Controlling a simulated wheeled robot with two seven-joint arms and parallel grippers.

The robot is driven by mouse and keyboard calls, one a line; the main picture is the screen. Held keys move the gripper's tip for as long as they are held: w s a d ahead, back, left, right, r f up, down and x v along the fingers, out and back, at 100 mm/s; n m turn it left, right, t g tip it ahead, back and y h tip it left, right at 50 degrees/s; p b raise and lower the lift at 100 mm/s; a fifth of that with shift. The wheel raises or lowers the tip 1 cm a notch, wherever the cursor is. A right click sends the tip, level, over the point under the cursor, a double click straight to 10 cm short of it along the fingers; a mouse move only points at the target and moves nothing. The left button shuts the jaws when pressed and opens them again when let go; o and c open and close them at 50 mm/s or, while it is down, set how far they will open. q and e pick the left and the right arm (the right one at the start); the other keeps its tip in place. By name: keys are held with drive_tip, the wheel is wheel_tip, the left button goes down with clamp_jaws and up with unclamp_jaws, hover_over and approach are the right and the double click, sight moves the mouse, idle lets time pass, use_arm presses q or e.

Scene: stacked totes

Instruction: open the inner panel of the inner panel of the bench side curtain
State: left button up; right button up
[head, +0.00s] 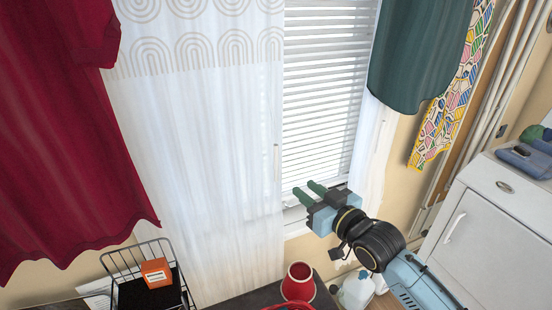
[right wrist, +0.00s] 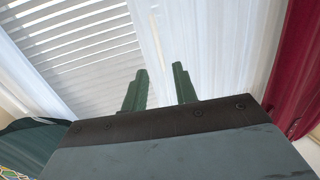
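A white sheer curtain panel (head: 200,130) with beige arch patterns near its top hangs over the left part of the window. Its free right edge runs down beside the blinds, with a small pale tab (head: 276,155) near it. A narrower white panel (head: 366,140) hangs at the window's right side, partly behind a teal garment. My right gripper (head: 309,190) is in front of the lower blinds, just right of the left panel's edge. Its two green fingers are apart and empty, and in the right wrist view (right wrist: 159,72) they point toward the curtain edge and blinds. My left gripper is out of view.
Dark red garment (head: 65,140) hangs left, teal garment (head: 420,50) upper right. Below are a wire basket (head: 120,262) with an orange box (head: 156,272), a red cup (head: 298,282) on a dark top and a white jug (head: 356,290). A white cabinet (head: 490,240) stands right.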

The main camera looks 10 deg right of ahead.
sight(277, 158)
drive_tip(key=shift+t, duration=0.3)
drive_tip(key=x, duration=0.4)
drive_tip(key=r+x, duration=0.1)
drive_tip(key=x, duration=0.4)
drive_tip(key=b+x, duration=0.1)
drive_tip(key=x, duration=0.4)
drive_tip(key=shift+w+r, duration=0.1)
drive_tip(key=shift+r, duration=0.3)
clamp_jaws()
